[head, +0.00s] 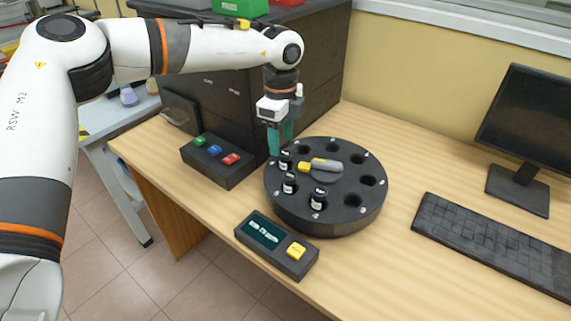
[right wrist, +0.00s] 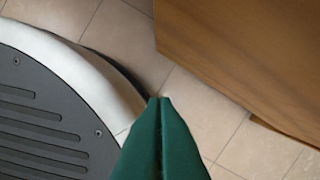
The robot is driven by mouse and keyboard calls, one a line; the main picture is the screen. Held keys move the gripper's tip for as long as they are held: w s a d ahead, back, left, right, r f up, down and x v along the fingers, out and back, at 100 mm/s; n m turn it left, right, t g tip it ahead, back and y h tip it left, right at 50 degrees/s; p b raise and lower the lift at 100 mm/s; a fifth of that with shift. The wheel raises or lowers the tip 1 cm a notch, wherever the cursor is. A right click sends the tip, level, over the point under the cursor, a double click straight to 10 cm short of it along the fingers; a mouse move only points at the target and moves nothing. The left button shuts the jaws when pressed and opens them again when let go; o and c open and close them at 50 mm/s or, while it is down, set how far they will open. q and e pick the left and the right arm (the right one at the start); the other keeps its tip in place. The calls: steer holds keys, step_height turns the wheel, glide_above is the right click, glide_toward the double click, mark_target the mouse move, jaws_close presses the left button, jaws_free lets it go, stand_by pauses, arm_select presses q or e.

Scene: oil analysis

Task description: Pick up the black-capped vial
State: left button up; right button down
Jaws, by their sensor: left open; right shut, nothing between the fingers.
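Several small dark vials with white labels and black caps stand in the round black carousel (head: 345,215) on the wooden desk. One vial (head: 285,160) is at its back left, one (head: 289,184) at its left, and one (head: 318,200) at its front. My left gripper (head: 281,150) points down with green fingers at the carousel's back left edge, right beside the back left vial. It is open, and I see no vial held in it. My right gripper (right wrist: 163,100) shows in the right wrist view with its green fingers together and empty, above the floor.
A black box with green, blue and red buttons (head: 215,161) stands left of the carousel. A display box with a yellow button (head: 276,245) is in front. A keyboard (head: 490,242) and monitor (head: 525,130) are right. A dark cabinet (head: 325,65) stands behind my left gripper.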

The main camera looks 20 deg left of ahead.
mark_target(285, 153)
arm_select(q)
steer(key=f, duration=0.5)
steer(key=shift+w+d, duration=0.2)
steer(key=shift+d, duration=0.2)
steer(key=shift+c, duration=0.5)
steer(key=c, duration=1)
steer(key=shift+o, duration=0.2)
